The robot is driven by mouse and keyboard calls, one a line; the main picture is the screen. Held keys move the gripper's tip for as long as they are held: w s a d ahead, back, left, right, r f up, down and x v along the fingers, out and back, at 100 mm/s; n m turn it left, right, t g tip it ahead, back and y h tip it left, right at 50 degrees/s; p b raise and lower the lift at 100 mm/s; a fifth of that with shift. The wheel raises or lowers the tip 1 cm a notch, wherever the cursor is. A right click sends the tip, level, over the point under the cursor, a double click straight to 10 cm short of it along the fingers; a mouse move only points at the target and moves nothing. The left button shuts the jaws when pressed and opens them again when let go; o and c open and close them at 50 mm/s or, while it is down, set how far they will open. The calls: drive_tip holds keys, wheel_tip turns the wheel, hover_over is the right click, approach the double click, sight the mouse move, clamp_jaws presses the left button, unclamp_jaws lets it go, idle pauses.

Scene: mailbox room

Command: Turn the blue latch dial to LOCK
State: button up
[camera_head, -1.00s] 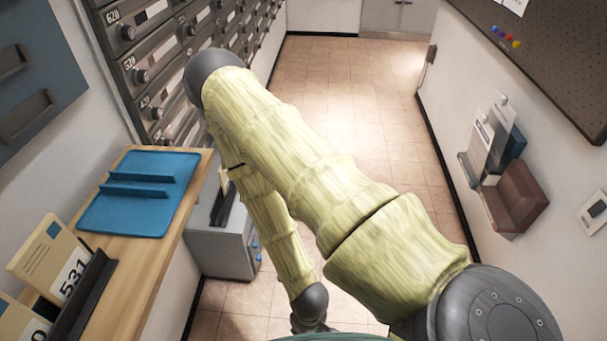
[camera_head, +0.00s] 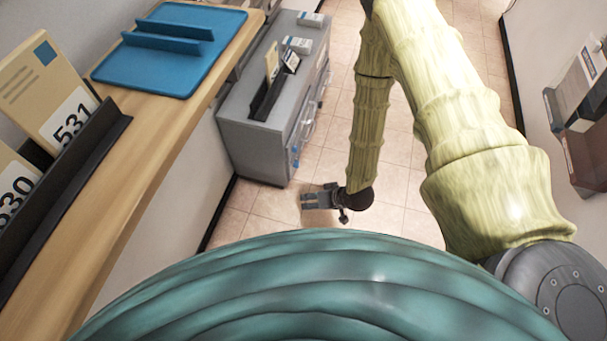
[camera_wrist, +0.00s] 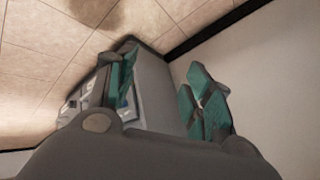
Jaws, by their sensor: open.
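The grey cabinet (camera_head: 250,150) stands low on the floor against the wall. A small blue part (camera_head: 295,163) shows at the near end of its front face, perhaps the latch dial. It is too small to read its setting or any LOCK mark. My gripper (camera_head: 306,199) is open and empty over the floor, in front of and apart from the cabinet's near end. In the wrist view the two teal-padded fingers (camera_wrist: 163,85) are spread, with the grey cabinet (camera_wrist: 155,85) beyond them. The dial cannot be made out clearly there.
A wooden counter (camera_head: 165,125) with a blue tray (camera_head: 160,65) and a black rack (camera_head: 65,185) of numbered envelopes runs along the left. Another black rack (camera_head: 268,100) and small boxes sit on the cabinet. Wall holders (camera_head: 580,95) are at right. Tiled floor between is free.

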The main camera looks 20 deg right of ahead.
drive_tip(key=w+f+t+y+b, duration=0.2)
drive_tip(key=w+f+t+b, duration=0.1)
drive_tip(key=w+f+b, duration=0.6)
drive_tip(key=n+t+y+b, duration=0.1)
drive_tip(key=n+y+b, duration=0.6)
drive_tip(key=b, duration=1.3)
approach(296, 165)
drive_tip(key=w+a+f+m+y+b, duration=0.1)
drive_tip(key=w+a+f+m+b, duration=0.1)
drive_tip(key=w+a+b, duration=0.2)
drive_tip(key=shift+w+a+f+y, duration=0.3)
drive_tip(key=shift+w+a+f, duration=0.05)
drive_tip(key=shift+w+a, duration=0.2)
drive_tip(key=shift+s, duration=0.1)
drive_tip(key=c, duration=1)
